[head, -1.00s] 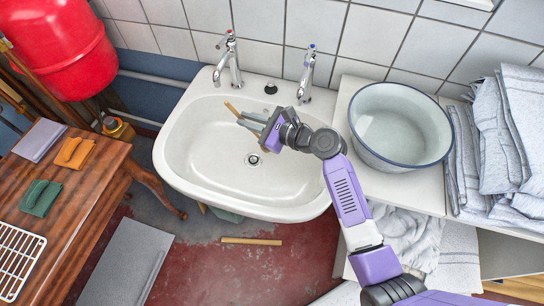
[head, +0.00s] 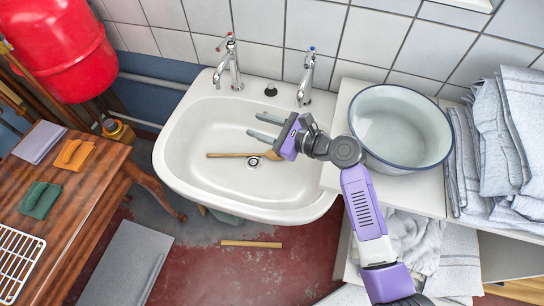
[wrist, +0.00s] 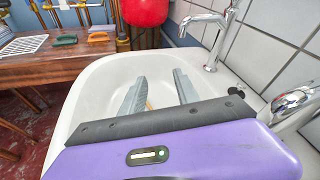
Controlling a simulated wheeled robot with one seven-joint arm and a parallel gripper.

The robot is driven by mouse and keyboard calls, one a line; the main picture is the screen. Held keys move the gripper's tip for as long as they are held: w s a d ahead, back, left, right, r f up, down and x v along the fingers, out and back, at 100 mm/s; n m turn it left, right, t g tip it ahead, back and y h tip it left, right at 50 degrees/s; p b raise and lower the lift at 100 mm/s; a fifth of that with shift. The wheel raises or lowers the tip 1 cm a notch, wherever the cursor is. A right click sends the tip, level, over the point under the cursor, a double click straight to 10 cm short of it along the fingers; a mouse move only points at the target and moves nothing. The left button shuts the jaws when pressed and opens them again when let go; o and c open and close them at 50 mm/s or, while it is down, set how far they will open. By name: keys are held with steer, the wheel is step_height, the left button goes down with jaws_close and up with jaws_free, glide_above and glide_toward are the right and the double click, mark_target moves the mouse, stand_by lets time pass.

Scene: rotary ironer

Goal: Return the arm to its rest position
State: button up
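My gripper (head: 268,129) is over the right part of the white sink (head: 185,165), its grey fingers apart and pointing left. It is open with nothing between the fingers. In the wrist view my gripper (wrist: 160,92) also shows two separated fingers over the basin. A wooden spoon-like tool (head: 235,155) lies in the basin near the drain, below the fingers. Its right end is partly hidden by my gripper. In the wrist view only a small piece of wood (wrist: 149,105) shows between the fingers. My purple arm reaches in from the lower right.
Two taps (head: 230,62) (head: 307,77) stand at the sink's back edge. An enamel basin (head: 398,128) sits on the right counter, close to my arm, beside folded grey cloths (head: 500,130). A wooden table (head: 70,205) stands left. A wooden strip (head: 251,243) lies on the red floor.

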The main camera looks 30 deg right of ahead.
steer(key=shift+v, duration=1.7)
steer(key=d+r+n+t+h, duration=0.2)
steer(key=d+n+h, duration=0.2)
steer(key=d+n, duration=0.1)
steer(key=s+n+h, duration=0.2)
steer(key=s+n, duration=0.2)
steer(key=s, duration=0.1)
steer(key=s+r+n+t+h, duration=0.1)
steer(key=s+n, duration=0.3)
steer(key=s, duration=0.2)
steer(key=s+r+n+h, duration=0.1)
steer(key=s+n+h, duration=0.1)
steer(key=s+n, duration=0.3)
steer(key=shift+s+d+t+h, duration=0.3)
steer(key=shift+d, duration=0.05)
steer(key=s+a+r+n+g+y, duration=0.1)
steer(key=s+a+n, duration=0.2)
steer(key=s, duration=0.7)
steer(key=s+a+r+n+y, duration=0.1)
steer(key=s+a+n, duration=0.3)
steer(key=s, duration=0.5)
steer(key=shift+s+r+n+g, duration=0.4)
steer(key=shift+r+n, duration=0.25)
steer(key=shift+n, duration=0.35)
